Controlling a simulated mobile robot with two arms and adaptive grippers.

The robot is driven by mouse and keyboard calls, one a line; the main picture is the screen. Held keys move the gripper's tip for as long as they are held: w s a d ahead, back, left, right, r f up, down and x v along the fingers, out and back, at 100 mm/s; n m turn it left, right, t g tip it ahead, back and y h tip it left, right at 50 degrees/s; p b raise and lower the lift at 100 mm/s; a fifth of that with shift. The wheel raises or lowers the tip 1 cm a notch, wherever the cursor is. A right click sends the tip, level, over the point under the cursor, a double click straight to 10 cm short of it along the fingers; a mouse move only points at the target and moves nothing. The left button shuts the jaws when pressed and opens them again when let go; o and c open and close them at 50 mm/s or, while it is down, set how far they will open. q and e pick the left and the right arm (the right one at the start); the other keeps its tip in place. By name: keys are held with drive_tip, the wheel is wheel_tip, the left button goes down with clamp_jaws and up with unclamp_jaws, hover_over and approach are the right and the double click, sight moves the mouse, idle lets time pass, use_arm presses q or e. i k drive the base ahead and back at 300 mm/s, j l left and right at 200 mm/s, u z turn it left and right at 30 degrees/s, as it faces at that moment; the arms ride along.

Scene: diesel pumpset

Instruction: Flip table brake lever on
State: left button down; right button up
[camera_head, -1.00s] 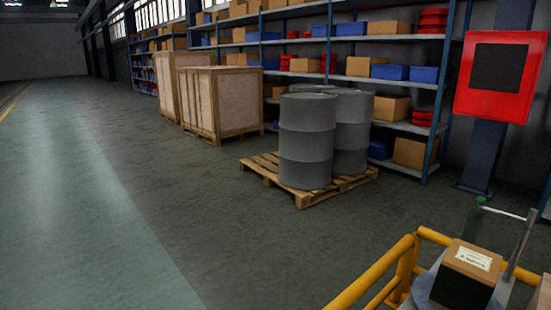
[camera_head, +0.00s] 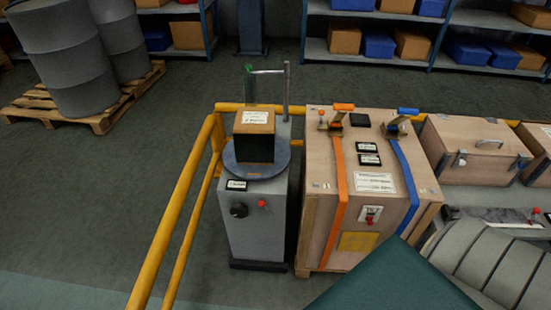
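A grey pedestal (camera_head: 255,220) stands left of a wooden crate, with a round blue-grey turntable (camera_head: 277,165) on top. A brown and black box (camera_head: 254,137) with a white label sits on the turntable. The pedestal front has a black knob (camera_head: 239,210), a small red-tipped control (camera_head: 262,204) and a small label (camera_head: 236,184) too small to read. A metal post (camera_head: 287,92) behind the box carries a horizontal rod with a green end (camera_head: 249,82). Which of these is the table brake lever, and its setting, I cannot tell. Neither gripper is in view.
A yellow rail (camera_head: 185,195) runs along the pedestal's left and behind it. A teal shape (camera_head: 390,285) covers the bottom edge. Drums (camera_head: 65,60) stand on a pallet at left.

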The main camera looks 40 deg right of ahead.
sight(262, 202)
drive_tip(key=z, duration=1)
drive_tip(key=k+l+z, duration=0.1)
